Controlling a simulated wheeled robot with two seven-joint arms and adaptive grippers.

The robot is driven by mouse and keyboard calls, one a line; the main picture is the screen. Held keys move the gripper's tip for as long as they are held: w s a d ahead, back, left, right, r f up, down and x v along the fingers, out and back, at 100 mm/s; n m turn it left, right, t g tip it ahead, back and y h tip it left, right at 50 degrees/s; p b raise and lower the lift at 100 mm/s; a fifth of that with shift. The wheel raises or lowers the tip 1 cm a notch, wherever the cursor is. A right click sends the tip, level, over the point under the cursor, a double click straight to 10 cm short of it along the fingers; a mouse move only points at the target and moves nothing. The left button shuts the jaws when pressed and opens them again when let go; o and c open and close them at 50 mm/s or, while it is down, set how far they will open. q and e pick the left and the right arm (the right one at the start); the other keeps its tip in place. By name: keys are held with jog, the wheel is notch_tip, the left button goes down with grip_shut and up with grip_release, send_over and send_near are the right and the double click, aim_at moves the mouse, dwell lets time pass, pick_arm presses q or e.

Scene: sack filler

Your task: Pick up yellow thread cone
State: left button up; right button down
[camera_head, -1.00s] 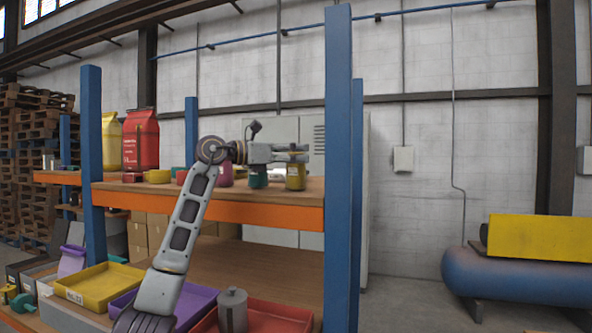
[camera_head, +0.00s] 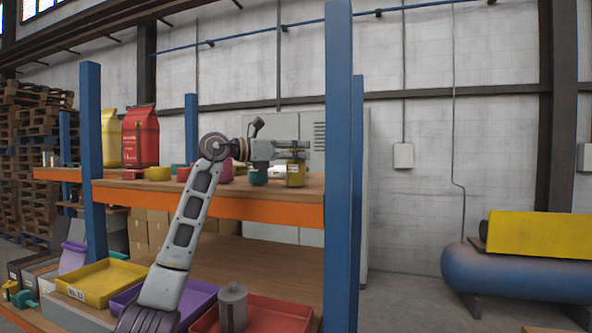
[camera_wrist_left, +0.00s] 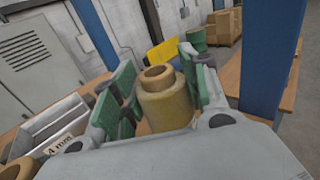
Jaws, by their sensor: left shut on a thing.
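The yellow thread cone (camera_head: 296,176) is upright at the right end of the upper wooden shelf, near the blue post. In the left wrist view the cone (camera_wrist_left: 166,100) is a dull yellow spool with a stepped, hollow top, between two green finger pads. My left gripper (camera_head: 293,152) reaches in from the left and is shut on the cone; its fingers cover the cone's upper part. I cannot tell whether the cone's base touches the shelf. My right gripper is not in view.
A blue post (camera_head: 339,150) rises close on the right. Yellow (camera_head: 112,137) and red (camera_head: 141,137) bags stand farther left on the shelf. A bin marked 4 mm (camera_wrist_left: 50,126) shows in the wrist view.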

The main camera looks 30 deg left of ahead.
pick_arm(q)
jog(key=c, duration=0.4)
jog(key=shift+r, duration=0.2)
notch_tip(320, 180, up, 10)
jog(key=p, duration=0.1)
jog(key=shift+f, duration=0.2)
dwell(0.6)
dwell(0.5)
